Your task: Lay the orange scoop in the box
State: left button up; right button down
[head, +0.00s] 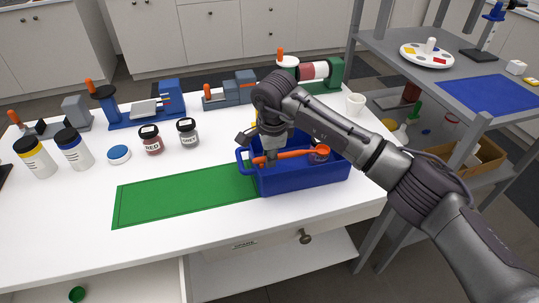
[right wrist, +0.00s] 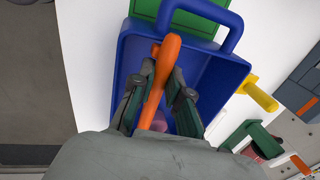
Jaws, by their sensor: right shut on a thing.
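The orange scoop (head: 296,154) is held in my right gripper (head: 271,157), shown over the blue box (head: 305,180). The scoop lies roughly level, its round bowl toward the right side of the box. In the right wrist view, the two fingers (right wrist: 163,75) are shut on the scoop's orange handle (right wrist: 168,48), and the blue box's walls (right wrist: 222,68) surround it. I cannot tell whether the scoop touches the box. A jar (head: 316,158) shows partly inside the box, behind the scoop's bowl. My left gripper is not in view.
A green mat (head: 180,199) lies left of the box. A white cup (head: 355,104) stands behind the box. A grey shelf (head: 440,65) stands at right.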

jog(key=c, duration=1.1)
grip_release()
jog(key=shift+c, duration=0.2)
jog(key=shift+r, duration=0.2)
jog(key=shift+r+p, duration=0.3)
jog(key=shift+p, duration=0.15)
notch_tip(320, 180, up, 12)
jog(key=s+b, duration=0.1)
jog(key=s, duration=0.1)
jog(key=shift+s+d, duration=0.15)
jog(key=shift+d, duration=0.15)
